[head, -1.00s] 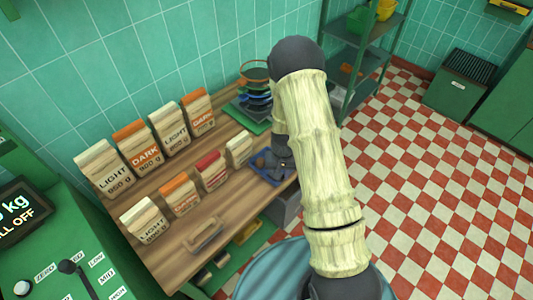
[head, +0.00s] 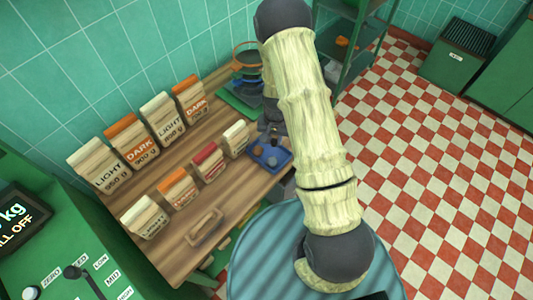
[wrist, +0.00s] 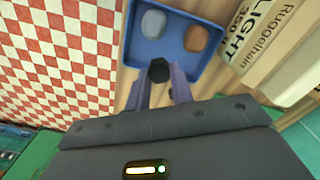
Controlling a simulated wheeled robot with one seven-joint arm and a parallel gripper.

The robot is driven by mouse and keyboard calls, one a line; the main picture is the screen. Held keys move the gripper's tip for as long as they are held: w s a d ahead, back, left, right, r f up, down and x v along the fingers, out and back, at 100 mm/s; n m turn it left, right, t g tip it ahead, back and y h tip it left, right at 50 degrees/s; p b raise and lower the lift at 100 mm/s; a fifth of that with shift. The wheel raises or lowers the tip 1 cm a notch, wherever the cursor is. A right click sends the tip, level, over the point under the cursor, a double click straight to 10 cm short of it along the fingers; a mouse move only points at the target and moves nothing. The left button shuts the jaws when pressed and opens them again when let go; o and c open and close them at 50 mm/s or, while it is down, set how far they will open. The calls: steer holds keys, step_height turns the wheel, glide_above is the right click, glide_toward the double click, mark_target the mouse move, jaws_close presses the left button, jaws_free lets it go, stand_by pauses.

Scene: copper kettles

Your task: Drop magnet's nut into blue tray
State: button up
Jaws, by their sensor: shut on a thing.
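The blue tray (head: 283,158) sits on the wooden table's right end in the head view. It also shows in the wrist view (wrist: 174,36), holding a grey oval piece (wrist: 153,23) and a brown oval piece (wrist: 196,38) side by side. My gripper (wrist: 160,82) is shut on a dark hexagonal nut (wrist: 158,70) at its fingertips. In the wrist view the nut overlaps the tray's near edge; its height above the tray cannot be told. In the head view my arm hides most of the gripper.
Several labelled coffee bags (head: 140,143) stand in two rows left of the tray; a white-topped bag (head: 236,139) is closest. A green tray (head: 238,95) with stacked items is behind. A wooden-framed holder (head: 205,228) lies at the table's front. The checkered floor (head: 430,170) is clear on the right.

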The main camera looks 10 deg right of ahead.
steer(key=shift+f+b, duration=1.75)
steer(key=shift+f, duration=1.05)
steer(key=o, duration=1)
steer(key=shift+o, duration=0.2)
steer(key=shift+r, duration=0.1)
step_height(320, 180, up, 17)
steer(key=b, duration=0.2)
steer(key=shift+r, duration=0.15)
